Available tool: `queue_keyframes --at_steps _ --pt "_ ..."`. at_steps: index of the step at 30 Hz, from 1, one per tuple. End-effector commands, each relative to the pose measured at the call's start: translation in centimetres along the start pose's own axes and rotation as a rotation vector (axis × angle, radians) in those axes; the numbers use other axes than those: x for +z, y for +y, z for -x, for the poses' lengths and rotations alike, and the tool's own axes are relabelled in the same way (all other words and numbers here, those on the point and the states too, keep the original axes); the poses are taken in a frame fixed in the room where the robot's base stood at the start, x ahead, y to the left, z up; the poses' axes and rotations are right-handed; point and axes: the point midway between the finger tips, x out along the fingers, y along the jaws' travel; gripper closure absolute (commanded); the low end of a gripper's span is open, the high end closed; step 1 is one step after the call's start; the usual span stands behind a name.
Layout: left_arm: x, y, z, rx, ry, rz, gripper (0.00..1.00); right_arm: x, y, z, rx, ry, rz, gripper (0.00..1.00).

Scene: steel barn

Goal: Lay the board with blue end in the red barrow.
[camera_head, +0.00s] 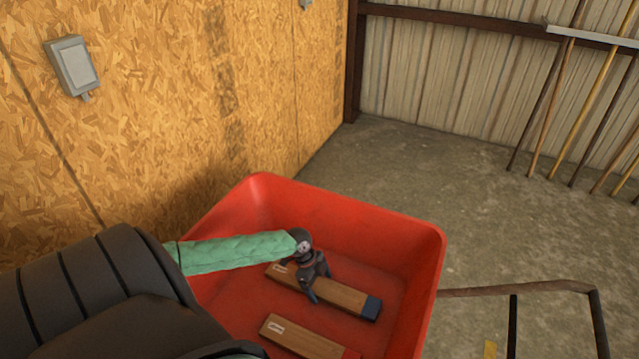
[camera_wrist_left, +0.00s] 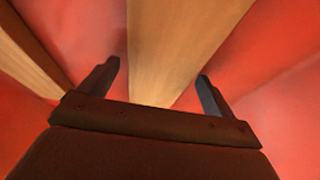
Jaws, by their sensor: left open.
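The board with the blue end (camera_head: 345,297) lies in the red barrow (camera_head: 355,225), on its floor, with its blue end toward the right. My left gripper (camera_head: 312,290) is inside the barrow, just over this board. In the left wrist view, the open fingers of my left gripper (camera_wrist_left: 160,90) stand apart on either side of a wooden board (camera_wrist_left: 175,50), with red showing between each finger and the wood. The fingers do not appear to grip it. My right gripper is not in view.
A second board with a reddish end (camera_head: 300,338) lies in the barrow nearer to me. A chipboard wall (camera_head: 170,110) stands close on the left. A metal handle rail (camera_head: 520,288) is at the right. Long poles (camera_head: 580,100) lean at the back right. Concrete floor between is clear.

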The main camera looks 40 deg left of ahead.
Motion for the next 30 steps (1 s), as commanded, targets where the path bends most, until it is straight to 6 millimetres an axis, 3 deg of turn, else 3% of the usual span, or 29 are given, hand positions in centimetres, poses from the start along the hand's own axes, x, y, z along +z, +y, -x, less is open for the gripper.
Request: queue_keyframes --at_steps 7,21,30 --pt "0.1 0.0 1.5 0.0 -0.002 -0.001 0.1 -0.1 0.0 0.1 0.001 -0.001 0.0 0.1" --pt "0.0 0.1 9.4 0.001 -0.001 -0.002 0.1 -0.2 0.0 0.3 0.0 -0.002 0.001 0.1" --pt "-0.1 0.0 11.9 0.001 0.0 -0.001 0.1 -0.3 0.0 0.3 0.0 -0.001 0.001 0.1"
